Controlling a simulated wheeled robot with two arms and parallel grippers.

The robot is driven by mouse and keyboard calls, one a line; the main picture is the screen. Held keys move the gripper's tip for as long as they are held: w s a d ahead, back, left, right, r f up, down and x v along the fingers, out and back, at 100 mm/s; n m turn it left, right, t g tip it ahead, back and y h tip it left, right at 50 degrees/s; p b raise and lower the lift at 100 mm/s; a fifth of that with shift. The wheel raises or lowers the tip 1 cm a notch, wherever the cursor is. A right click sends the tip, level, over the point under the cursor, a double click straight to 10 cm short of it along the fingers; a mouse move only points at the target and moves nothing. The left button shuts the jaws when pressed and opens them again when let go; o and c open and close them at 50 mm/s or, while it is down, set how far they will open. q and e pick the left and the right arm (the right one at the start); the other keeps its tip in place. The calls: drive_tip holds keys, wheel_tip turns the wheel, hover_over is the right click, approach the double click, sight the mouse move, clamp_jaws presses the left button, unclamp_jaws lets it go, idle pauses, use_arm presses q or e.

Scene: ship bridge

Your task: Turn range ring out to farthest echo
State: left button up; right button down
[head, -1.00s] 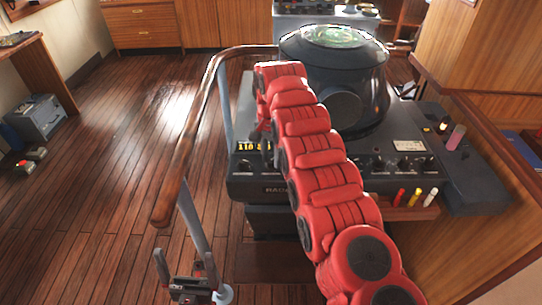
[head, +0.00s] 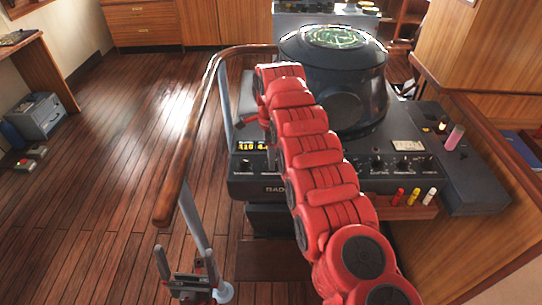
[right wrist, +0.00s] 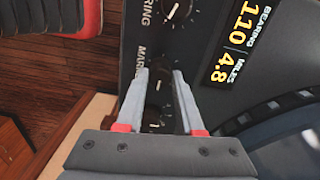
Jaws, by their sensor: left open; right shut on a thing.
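The radar console (head: 262,189) stands ahead, with its dark round drum and a screen (head: 335,37) on top showing green traces. In the right wrist view, the lit readout (right wrist: 236,45) shows bearing 110 and miles 4.8. My right gripper (right wrist: 160,75) is shut on the small dark knob (right wrist: 157,88) beside the partly hidden label starting "MARK". In the head view my red right arm reaches over the console front, and its gripper is mostly hidden. My left gripper (head: 185,270) is open and empty, low by the rail post.
A wooden handrail (head: 189,140) curves along the console's left side. Another knob (right wrist: 177,8) labelled "...RING" is beyond the held one. Red, yellow and white pens (head: 413,197) stand at the front right. The wooden floor at left is mostly clear.

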drive_tip(key=shift+w+r+m, duration=0.1)
drive_tip(key=shift+r+m, duration=0.05)
drive_tip(key=shift+m, duration=0.75)
drive_tip(key=c, duration=0.5)
unclamp_jaws()
drive_tip(key=shift+c, duration=0.2)
wheel_tip(320, 180, up, 5)
drive_tip(key=p, duration=0.2)
drive_tip(key=shift+p, duration=0.35)
wheel_tip(320, 180, up, 12)
drive_tip(key=p, duration=1.2)
drive_tip(key=shift+p, duration=0.3)
